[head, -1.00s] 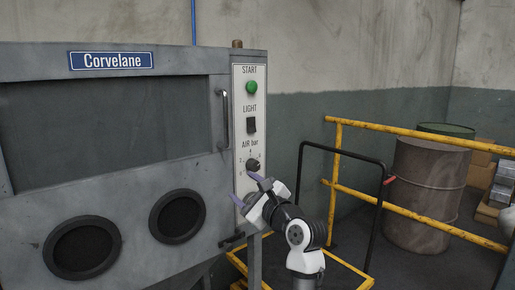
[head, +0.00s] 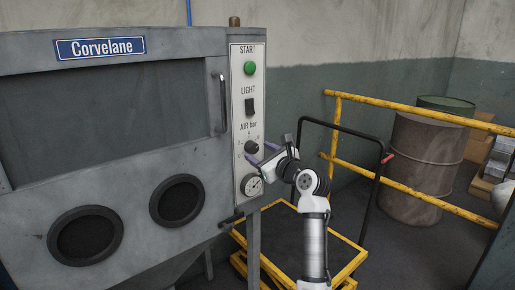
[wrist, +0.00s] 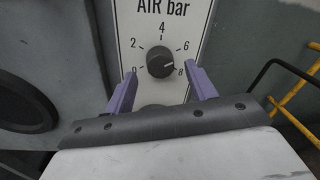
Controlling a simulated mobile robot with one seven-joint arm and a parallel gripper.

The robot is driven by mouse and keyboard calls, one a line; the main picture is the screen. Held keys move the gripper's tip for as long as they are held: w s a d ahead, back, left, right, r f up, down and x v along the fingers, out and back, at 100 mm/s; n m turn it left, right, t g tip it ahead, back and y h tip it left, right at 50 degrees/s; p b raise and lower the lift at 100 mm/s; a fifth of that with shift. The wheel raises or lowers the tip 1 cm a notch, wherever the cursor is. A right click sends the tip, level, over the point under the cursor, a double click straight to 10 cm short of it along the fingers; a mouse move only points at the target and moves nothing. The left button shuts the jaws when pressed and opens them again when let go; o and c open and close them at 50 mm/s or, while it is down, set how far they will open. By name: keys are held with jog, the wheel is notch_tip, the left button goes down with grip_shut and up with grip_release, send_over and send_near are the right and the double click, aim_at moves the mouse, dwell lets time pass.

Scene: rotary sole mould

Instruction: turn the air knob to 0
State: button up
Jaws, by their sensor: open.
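The black round air knob (head: 252,147) sits on the white panel strip (head: 235,100) under the "AIR bar" label. It also shows in the wrist view (wrist: 160,63), ringed by marks 0, 2, 4, 6 and 8. Its white pointer line aims right, between the 6 and the 8 as best I can tell. My gripper (head: 261,155) is open with purple fingers. In the wrist view my gripper (wrist: 160,80) has one finger on each side of the knob's lower part, with gaps to it. I cannot tell how far the tips are from the panel.
A pressure gauge (head: 252,186) is below the knob. A light switch (head: 250,106) and a green start button (head: 250,68) are above. The door handle (head: 222,105) is left of the panel. Yellow railing (head: 390,113) and a black-handled yellow cart (head: 345,270) stand to the right.

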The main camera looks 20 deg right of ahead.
jog(key=shift+x, duration=1.05)
jog(key=c, duration=1)
